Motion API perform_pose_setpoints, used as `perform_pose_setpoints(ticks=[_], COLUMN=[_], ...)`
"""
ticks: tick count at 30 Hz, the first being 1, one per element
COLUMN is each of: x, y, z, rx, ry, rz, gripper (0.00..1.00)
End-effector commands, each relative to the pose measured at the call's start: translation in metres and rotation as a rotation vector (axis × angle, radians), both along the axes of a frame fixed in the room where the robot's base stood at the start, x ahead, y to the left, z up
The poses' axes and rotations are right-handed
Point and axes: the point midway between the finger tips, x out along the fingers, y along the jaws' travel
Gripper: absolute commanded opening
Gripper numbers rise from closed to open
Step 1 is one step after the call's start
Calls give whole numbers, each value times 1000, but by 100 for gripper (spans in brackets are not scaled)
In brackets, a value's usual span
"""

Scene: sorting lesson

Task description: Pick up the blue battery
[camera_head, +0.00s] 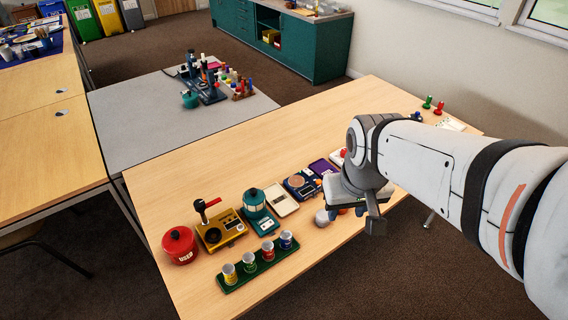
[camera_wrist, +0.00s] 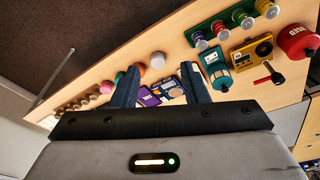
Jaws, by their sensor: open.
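The blue battery (camera_head: 286,240) stands upright at the right end of a green holder (camera_head: 228,287) near the table's front edge. Red (camera_head: 267,250), green (camera_head: 249,262) and yellow (camera_head: 229,274) batteries stand in the same row. In the wrist view the blue battery (camera_wrist: 201,42) is at the holder's lower left end, above the right finger. My gripper (camera_head: 352,212) is to the right of the holder, over the table, apart from the batteries. In the wrist view, my gripper (camera_wrist: 158,78) is open, with two dark fingers spread and nothing held between them.
A red pot (camera_head: 180,245), yellow device (camera_head: 220,231), teal canister (camera_head: 254,203) and blue device (camera_head: 302,186) stand behind the holder. A pale ball (camera_head: 322,217) lies between the holder and my gripper. The table (camera_head: 160,187) is bare at its back left.

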Motion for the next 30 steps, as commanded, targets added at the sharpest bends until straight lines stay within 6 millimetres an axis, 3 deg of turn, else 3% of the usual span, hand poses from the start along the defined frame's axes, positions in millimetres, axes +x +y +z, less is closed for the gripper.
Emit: perform_pose_setpoints(ticks=[9,15,21,30], x=[73,96,103,103], y=[62,97,112,114], z=[-96,-153,-181,-213], rx=[-49,-69,-78,-78], ry=[120,170,190,194], rz=[411,611,702,712], gripper=[41,41,41,41])
